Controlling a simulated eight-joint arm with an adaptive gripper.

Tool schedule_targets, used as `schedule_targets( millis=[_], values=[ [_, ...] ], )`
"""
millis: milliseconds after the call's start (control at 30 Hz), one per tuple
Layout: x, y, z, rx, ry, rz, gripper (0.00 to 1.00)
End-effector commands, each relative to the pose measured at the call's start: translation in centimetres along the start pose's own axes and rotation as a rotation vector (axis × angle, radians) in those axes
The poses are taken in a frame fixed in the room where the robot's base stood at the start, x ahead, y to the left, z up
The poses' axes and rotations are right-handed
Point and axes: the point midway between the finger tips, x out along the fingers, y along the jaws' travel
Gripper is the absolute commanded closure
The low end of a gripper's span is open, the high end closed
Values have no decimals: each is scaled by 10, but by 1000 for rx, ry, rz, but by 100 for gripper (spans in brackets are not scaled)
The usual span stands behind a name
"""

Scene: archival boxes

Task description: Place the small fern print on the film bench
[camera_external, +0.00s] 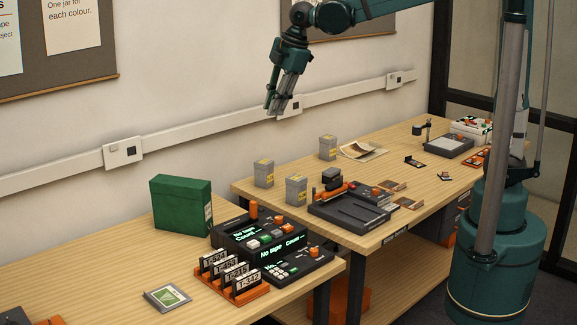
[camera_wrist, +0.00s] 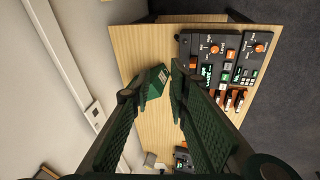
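A small flat grey-edged piece with a green picture (camera_external: 167,296) lies at the front of the near left table. It may be the small fern print, but its picture is too small to make out. The right-hand table (camera_external: 330,235) carries a dark label on its front edge that I cannot read clearly, so I cannot confirm it as the film bench. My gripper (camera_external: 275,111) hangs high above the tables near the wall, pointing down. In the wrist view its two fingers (camera_wrist: 155,80) are apart with nothing held; the green box shows far below between them.
A green box (camera_external: 181,204) stands on the left table beside a dark console (camera_external: 262,238) and a labelled orange rack (camera_external: 231,283). The right table holds grey canisters (camera_external: 297,190), a dark flat device (camera_external: 350,212), loose papers (camera_external: 363,151) and small brown cards (camera_external: 393,186).

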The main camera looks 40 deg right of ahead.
Motion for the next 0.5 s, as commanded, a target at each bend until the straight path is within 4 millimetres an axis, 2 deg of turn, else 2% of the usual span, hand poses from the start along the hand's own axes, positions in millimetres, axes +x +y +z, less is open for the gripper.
schedule_targets(
  millis=[33,100,500],
  values=[
    [-6,-3,16,42,0,9,82],
    [-13,-6,35,101,1,23,82],
    [-45,-38,135,433,18,101,82]
  ],
)
